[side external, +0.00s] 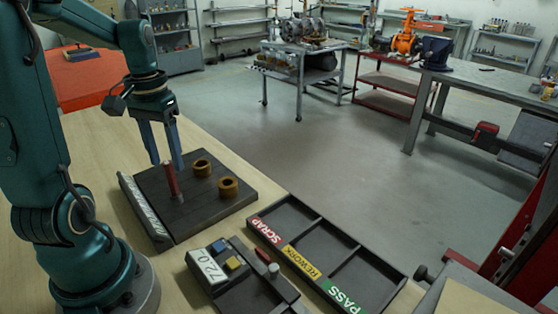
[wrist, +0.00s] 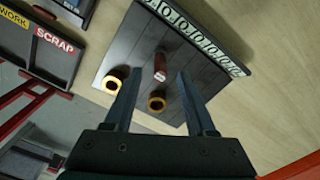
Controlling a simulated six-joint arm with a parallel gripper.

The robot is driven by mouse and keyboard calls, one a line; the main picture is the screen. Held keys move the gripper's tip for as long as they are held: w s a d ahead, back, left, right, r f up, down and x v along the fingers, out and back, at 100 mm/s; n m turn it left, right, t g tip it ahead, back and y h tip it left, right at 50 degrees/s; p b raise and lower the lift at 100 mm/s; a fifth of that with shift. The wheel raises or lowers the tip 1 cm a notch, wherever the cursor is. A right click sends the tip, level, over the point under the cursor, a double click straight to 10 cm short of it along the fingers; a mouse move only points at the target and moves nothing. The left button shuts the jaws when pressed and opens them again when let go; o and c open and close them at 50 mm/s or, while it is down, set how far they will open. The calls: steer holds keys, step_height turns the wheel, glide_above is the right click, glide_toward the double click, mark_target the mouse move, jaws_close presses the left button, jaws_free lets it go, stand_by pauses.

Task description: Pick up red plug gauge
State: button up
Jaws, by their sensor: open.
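The red plug gauge (side external: 171,179) stands upright on the dark board (side external: 225,207), close to the printed white strip along the board's edge. It also shows in the wrist view (wrist: 160,68), ahead of the fingertips and roughly between their lines. My gripper (side external: 174,165) is open and points down over the board. In the side view its fingers appear just behind and above the gauge's upper part. In the wrist view the fingers (wrist: 157,74) are spread wide with nothing held between them. I cannot tell the exact gap between the fingertips and the gauge.
Two brass rings (side external: 202,167) (side external: 228,187) sit on the board right of the gauge. A tray (side external: 325,247) labelled SCRAP, REWORK and PASS lies to the right. A device (side external: 225,262) with a 72.0 display is in front. Bare wooden table shows left of the board.

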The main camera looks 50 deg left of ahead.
mark_target(175, 193)
steer(key=shift+f, duration=2.7)
steer(key=shift+c, duration=0.3)
jaws_close()
